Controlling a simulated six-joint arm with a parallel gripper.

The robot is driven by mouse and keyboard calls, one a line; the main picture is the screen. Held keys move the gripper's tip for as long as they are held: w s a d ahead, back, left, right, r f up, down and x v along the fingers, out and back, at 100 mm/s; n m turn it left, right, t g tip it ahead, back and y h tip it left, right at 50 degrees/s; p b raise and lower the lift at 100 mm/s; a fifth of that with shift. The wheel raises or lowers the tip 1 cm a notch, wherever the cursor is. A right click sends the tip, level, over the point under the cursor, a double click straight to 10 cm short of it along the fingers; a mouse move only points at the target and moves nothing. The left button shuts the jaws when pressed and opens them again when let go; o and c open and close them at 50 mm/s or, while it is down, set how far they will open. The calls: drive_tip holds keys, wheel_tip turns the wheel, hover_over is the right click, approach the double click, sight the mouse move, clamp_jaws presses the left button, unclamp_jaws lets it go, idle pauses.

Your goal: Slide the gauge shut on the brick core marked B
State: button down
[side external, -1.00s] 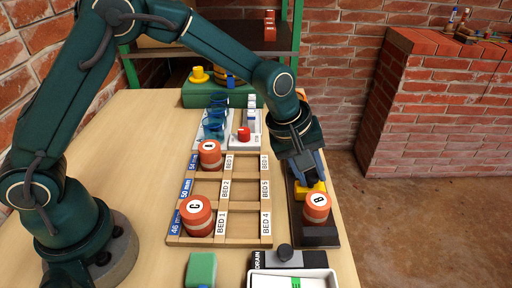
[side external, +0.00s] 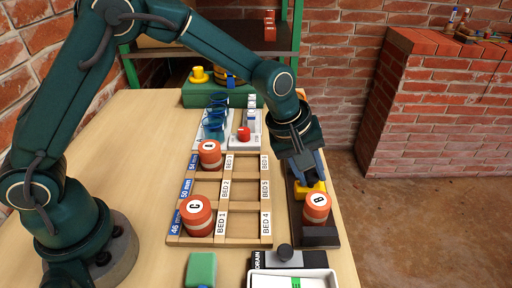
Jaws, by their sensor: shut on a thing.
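The brick core marked B (side external: 317,206) stands upright at the near end of the dark gauge base (side external: 319,237), its letter facing up. The yellow slider (side external: 304,196) of the gauge sits just behind core B. I cannot tell whether the slider touches the core. My gripper (side external: 309,181) points down and is shut on the yellow slider. Its fingers partly hide the slider and the gauge's far part.
A wooden rack (side external: 245,240) with labelled beds stands left of the gauge, holding core C (side external: 196,214) and another core (side external: 210,154). A white tray (side external: 262,282) is in front.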

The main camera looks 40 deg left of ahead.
sight(313, 186)
drive_tip(key=shift+d+r, duration=0.15)
drive_tip(key=shift+s+d, duration=1.05)
drive_tip(key=shift+d, duration=0.05)
drive_tip(key=c, duration=0.7)
unclamp_jaws()
drive_tip(key=shift+s+f, duration=0.15)
drive_tip(key=shift+f, duration=0.05)
drive_tip(key=shift+r, duration=0.1)
drive_tip(key=shift+r, duration=3.5)
